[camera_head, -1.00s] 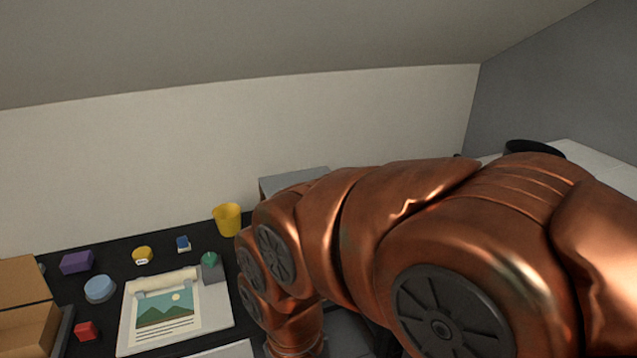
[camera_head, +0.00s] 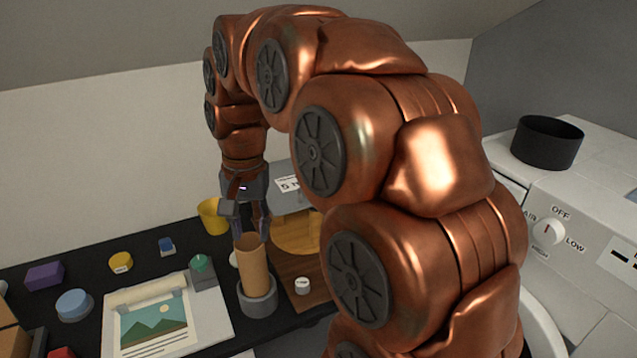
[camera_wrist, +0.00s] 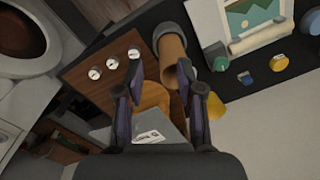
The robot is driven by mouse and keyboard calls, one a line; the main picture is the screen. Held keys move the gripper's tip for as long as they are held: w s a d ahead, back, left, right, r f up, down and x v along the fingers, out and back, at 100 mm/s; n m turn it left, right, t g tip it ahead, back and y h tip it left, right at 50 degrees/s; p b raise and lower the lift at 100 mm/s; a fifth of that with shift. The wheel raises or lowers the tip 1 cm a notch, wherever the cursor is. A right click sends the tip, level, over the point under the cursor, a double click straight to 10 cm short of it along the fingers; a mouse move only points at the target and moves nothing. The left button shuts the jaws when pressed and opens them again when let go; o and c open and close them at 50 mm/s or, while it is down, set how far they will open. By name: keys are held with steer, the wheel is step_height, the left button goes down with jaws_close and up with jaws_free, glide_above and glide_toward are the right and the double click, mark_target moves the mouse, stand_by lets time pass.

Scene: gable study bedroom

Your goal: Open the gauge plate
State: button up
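No part is clearly marked as the gauge plate. A grey plate with a white label (camera_head: 288,184) shows partly behind my arm; in the wrist view the grey surface with its label (camera_wrist: 150,137) lies between the finger bases. A round yellow-brown wooden piece (camera_head: 292,233) sits below it on a brown wooden board (camera_head: 312,300); it also shows in the wrist view (camera_wrist: 153,95). My gripper (camera_head: 251,232) points down behind the upper end of a brown tube (camera_head: 253,268). Its fingers (camera_wrist: 160,74) are apart, with nothing visibly held.
The tube stands in a grey round holder (camera_head: 258,297). Small white-topped knobs (camera_wrist: 112,62) line the board. A yellow cup (camera_head: 212,215), picture sheet (camera_head: 155,325) and small blocks lie left on the black desk. A white appliance (camera_head: 585,220) with a black pot (camera_head: 547,142) stands right.

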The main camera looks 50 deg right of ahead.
steer(key=w+d+m+t+b, duration=0.1)
steer(key=w+d+m, duration=0.25)
steer(key=d, duration=0.55)
steer(key=w+d+r+m+h+b, duration=0.1)
steer(key=w+d+m+b, duration=0.1)
steer(key=d+m, duration=0.5)
steer(key=w+d+m+t+b, duration=0.1)
steer(key=w+d+m, duration=0.15)
steer(key=d, duration=0.85)
steer(key=shift+w+d+f+p, duration=0.1)
steer(key=shift+w+f+p, duration=0.15)
steer(key=shift+f, duration=0.95)
steer(key=shift+w+d+f+p, duration=0.1)
steer(key=shift+w+f, duration=0.2)
steer(key=shift+f, duration=0.9)
steer(key=shift+w+d+f+p, duration=0.1)
steer(key=shift+w+f+p, duration=0.15)
steer(key=shift+f, duration=0.95)
jaws_close()
